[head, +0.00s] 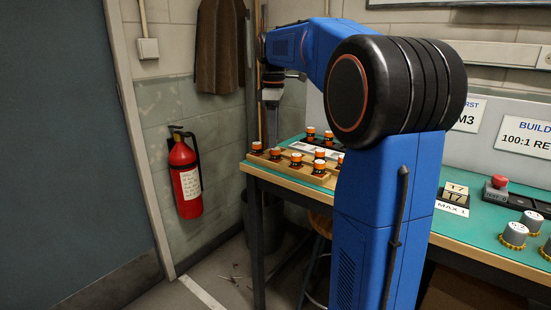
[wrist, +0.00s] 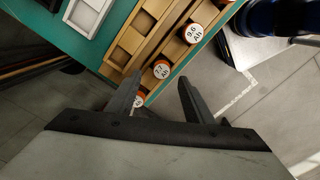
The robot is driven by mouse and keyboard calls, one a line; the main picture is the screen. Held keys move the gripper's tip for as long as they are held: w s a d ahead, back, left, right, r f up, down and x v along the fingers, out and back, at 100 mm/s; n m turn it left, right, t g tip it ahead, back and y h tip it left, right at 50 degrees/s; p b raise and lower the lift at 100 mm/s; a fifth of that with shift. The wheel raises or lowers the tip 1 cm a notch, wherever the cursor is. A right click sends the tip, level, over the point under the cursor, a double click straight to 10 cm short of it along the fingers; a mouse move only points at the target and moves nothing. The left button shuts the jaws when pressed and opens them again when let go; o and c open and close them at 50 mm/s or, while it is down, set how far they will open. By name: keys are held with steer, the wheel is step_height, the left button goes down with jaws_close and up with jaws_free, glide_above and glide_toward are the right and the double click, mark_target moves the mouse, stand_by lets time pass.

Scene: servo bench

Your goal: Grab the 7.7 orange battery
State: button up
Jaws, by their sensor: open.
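In the wrist view, an orange-banded battery with a white top (wrist: 161,70) sits in a wooden rack (wrist: 150,44). Its small tilted label seems to read 7.7 Ah. My gripper (wrist: 159,79) is open and empty. Its fingertips appear to either side of this battery, and I cannot tell how far above it they are. A battery marked 9.6 Ah (wrist: 193,33) sits up and to the right. Another battery (wrist: 140,99) is partly hidden by the left finger. In the head view, my gripper (head: 271,100) hangs over the bench's left end, and the battery labels are too small to read.
Several orange batteries (head: 319,167) stand on the green-topped bench (head: 467,232) in the head view. A light grey tray (wrist: 88,14) lies beside the rack in the wrist view. A fire extinguisher (head: 184,178) hangs on the left wall. Grey capped cylinders (head: 515,234) stand far right.

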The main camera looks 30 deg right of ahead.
mark_target(276, 157)
steer(key=shift+s+d+f, duration=0.1)
steer(key=shift+s+f, duration=0.05)
steer(key=shift+f, duration=1.2)
steer(key=shift+s+d+f, duration=0.1)
steer(key=shift+f, duration=1.2)
jaws_close()
